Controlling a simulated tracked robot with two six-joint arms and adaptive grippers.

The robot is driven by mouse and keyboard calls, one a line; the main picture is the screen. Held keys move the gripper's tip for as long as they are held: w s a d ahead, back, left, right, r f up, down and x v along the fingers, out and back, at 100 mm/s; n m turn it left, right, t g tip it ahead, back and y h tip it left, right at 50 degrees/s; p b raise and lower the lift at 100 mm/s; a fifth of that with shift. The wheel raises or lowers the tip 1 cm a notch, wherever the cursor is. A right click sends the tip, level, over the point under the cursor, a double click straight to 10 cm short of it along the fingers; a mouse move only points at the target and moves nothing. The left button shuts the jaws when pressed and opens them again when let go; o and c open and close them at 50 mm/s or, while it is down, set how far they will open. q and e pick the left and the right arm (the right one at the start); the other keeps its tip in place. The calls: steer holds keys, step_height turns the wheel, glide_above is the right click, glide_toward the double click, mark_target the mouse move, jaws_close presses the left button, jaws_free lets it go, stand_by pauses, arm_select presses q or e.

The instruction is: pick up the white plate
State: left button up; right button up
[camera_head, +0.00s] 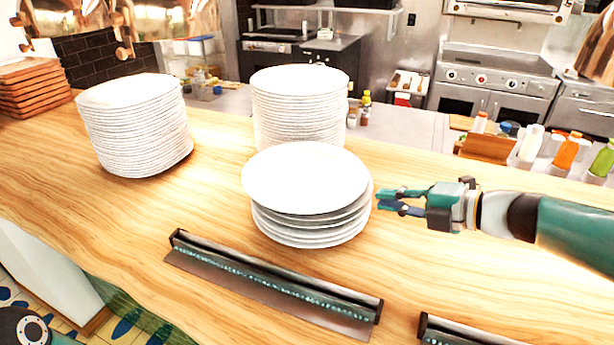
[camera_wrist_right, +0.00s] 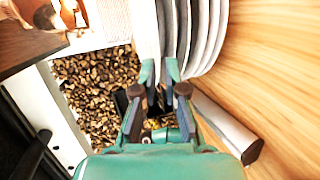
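A short stack of white plates (camera_head: 312,232) stands on the wooden counter in the middle of the head view. Its top white plate (camera_head: 305,178) sits slightly off-centre to the left of those below. My right gripper (camera_head: 384,201) is just right of the stack, its fingers pointing left at the rims, at about the stack's height. In the right wrist view the fingertips (camera_wrist_right: 159,70) are apart, close to the plate rims (camera_wrist_right: 185,35). I see no plate held, though whether a rim lies between the tips is hard to tell. My left gripper is out of view.
Taller plate stacks stand at the left (camera_head: 135,125) and behind (camera_head: 300,105). A dark-ended metal rail (camera_head: 275,285) lies in front, another (camera_head: 465,332) at the lower right. Bottles (camera_head: 566,152) stand at the far right. Bare counter (camera_head: 210,200) lies left of the short stack.

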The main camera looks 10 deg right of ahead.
mark_target(354, 195)
steer(key=x, duration=0.7)
steer(key=shift+a+p, duration=0.35)
steer(key=shift+a, duration=0.05)
steer(key=shift+f, duration=0.2)
jaws_close()
steer(key=shift+r, duration=0.1)
